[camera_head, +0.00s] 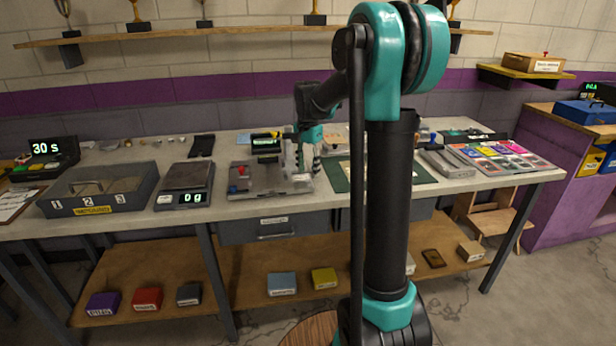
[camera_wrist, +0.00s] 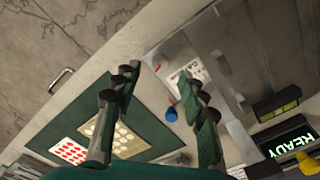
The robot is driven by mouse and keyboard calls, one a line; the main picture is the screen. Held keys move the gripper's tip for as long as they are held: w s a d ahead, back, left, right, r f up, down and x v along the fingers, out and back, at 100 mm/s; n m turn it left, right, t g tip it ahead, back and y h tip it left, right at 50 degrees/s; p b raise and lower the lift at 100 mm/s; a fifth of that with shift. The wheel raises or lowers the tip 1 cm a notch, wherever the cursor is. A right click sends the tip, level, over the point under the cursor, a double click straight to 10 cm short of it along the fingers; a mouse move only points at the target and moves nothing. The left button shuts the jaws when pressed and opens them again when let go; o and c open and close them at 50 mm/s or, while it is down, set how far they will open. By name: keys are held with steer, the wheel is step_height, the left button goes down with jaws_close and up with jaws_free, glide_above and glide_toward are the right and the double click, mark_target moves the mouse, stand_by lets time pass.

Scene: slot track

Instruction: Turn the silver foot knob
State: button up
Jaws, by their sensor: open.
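A grey bench device (camera_head: 270,182) with a red knob (camera_head: 241,170) and a small lit display stands on the table. In the wrist view its grey metal plate (camera_wrist: 226,56) lies beyond my fingers, with a white printed patch and a lit READY display (camera_wrist: 287,137). My gripper (camera_head: 307,164) is above the right end of the device. It is open in the wrist view (camera_wrist: 158,76), with nothing between the fingers. A blue round part (camera_wrist: 172,114) shows beside the right finger.
A dark green mat (camera_head: 338,184) lies right of the device. A scale (camera_head: 184,185) and a grey numbered box (camera_head: 98,192) stand to the left. Coloured cards (camera_head: 503,156) lie at the right. A drawer handle (camera_wrist: 62,80) shows at the table front.

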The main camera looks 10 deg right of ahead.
mark_target(308, 180)
step_height(308, 180, up, 8)
stand_by(0.5)
steer(key=s+d+f+n+t, duration=0.1)
steer(key=s+f+n, duration=0.4)
steer(key=s+f, duration=0.5)
steer(key=s+d+f+n+t, duration=0.2)
steer(key=s+f+n, duration=0.3)
steer(key=s+f, duration=0.5)
steer(key=s+t, duration=0.1)
steer(key=s, duration=0.7)
steer(key=shift+f, duration=0.35)
